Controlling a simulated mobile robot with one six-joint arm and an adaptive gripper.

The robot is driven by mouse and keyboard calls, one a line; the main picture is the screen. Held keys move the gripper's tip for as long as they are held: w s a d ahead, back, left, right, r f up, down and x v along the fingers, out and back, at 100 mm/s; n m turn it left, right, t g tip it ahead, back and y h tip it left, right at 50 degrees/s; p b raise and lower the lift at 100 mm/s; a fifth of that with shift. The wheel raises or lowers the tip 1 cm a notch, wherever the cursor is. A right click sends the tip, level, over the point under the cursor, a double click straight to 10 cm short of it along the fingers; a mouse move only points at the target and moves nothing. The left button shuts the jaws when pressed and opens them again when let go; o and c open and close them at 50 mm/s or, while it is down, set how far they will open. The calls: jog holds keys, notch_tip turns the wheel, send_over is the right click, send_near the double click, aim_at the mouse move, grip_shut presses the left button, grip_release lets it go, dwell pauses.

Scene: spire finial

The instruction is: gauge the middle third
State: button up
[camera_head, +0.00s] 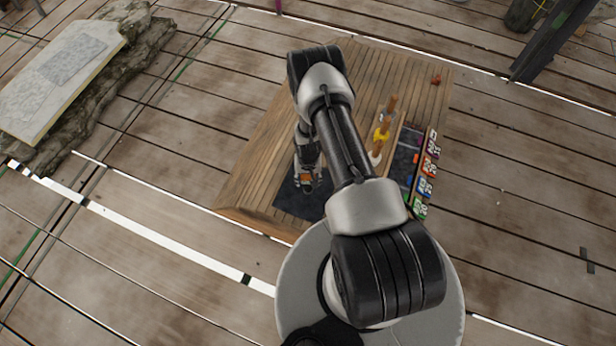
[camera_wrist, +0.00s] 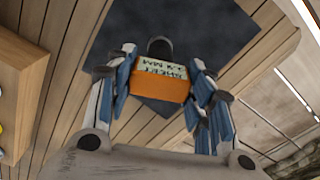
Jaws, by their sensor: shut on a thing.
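My gripper (camera_head: 305,181) is over the dark mat (camera_head: 290,203) at the near left part of the wooden table. In the wrist view, my gripper (camera_wrist: 160,88) is shut on an orange device (camera_wrist: 158,92), with a finger on either side. The device has a pale green display with dark text, upside down here and too small to read surely. A dark round end shows beyond it.
Coloured number cards (camera_head: 427,172) line the table's right side, beside a dark tray (camera_head: 408,150). A small reddish lump (camera_head: 436,79) lies at the far right corner. The table's left part (camera_head: 262,140) is bare.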

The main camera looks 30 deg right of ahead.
jog(key=shift+w+r+p, duration=0.1)
jog(key=shift+r+p, duration=1.4)
jog(key=shift+r, duration=0.95)
jog(key=shift+f, duration=0.2)
jog(key=shift+f+b, duration=2.05)
jog(key=shift+f, duration=0.15)
jog(key=o, duration=1.3)
jog(key=shift+o, duration=0.2)
notch_tip(320, 180, up, 12)
